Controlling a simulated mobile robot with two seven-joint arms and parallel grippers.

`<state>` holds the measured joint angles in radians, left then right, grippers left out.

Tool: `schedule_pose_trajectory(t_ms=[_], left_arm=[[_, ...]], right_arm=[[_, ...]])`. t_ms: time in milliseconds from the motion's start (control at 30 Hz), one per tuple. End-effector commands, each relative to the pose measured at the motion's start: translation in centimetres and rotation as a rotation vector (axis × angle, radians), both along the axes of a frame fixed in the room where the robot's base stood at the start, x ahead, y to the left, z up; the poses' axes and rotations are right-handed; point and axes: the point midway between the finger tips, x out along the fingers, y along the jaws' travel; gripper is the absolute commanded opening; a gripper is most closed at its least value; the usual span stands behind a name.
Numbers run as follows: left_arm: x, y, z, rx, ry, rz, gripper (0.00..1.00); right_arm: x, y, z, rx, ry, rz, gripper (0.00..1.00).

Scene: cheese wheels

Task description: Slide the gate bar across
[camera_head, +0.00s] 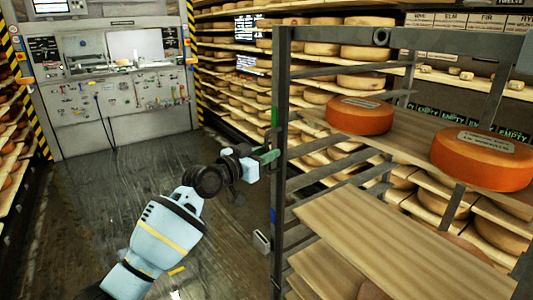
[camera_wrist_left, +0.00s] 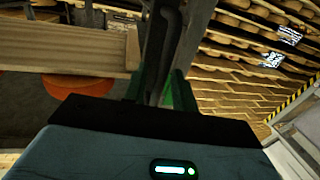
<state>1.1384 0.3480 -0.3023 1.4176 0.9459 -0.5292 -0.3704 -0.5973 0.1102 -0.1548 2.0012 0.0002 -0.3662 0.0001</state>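A dark metal rack (camera_head: 281,70) stands at the right in the head view. I cannot tell for sure which of its dark bars is the gate bar. My left gripper (camera_head: 267,158) reaches the rack's front left upright from the left, at mid height. In the left wrist view its green fingers (camera_wrist_left: 160,92) stand on both sides of a dark upright bar (camera_wrist_left: 165,40). Whether they press on the bar or leave a gap is not clear. The fingertips are partly hidden behind the gripper's body. My right gripper is not in view.
Orange cheese wheels (camera_head: 360,115) (camera_head: 484,158) sit on the rack's upper board. A bare wooden board (camera_head: 375,235) lies below, near the gripper. Shelves of cheeses (camera_head: 240,95) line the back. The floor (camera_head: 95,200) left of my arm is clear, up to a grey control panel (camera_head: 120,100).

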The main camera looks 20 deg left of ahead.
Motion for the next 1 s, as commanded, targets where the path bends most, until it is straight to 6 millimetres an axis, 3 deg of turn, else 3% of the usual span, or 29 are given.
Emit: schedule_pose_trajectory(t_ms=[333, 567, 1000], left_arm=[[0.26, -0.17, 0.04, 0.0, -0.001, 0.0, 0.27], [0.25, -0.16, 0.03, 0.0, -0.001, 0.0, 0.0], [0.15, -0.28, 0.06, 0.0, -0.001, -0.001, 0.0]], right_arm=[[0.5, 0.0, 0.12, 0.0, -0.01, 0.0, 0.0], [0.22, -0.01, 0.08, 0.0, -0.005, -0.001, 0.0], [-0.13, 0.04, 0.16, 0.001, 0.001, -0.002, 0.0]])
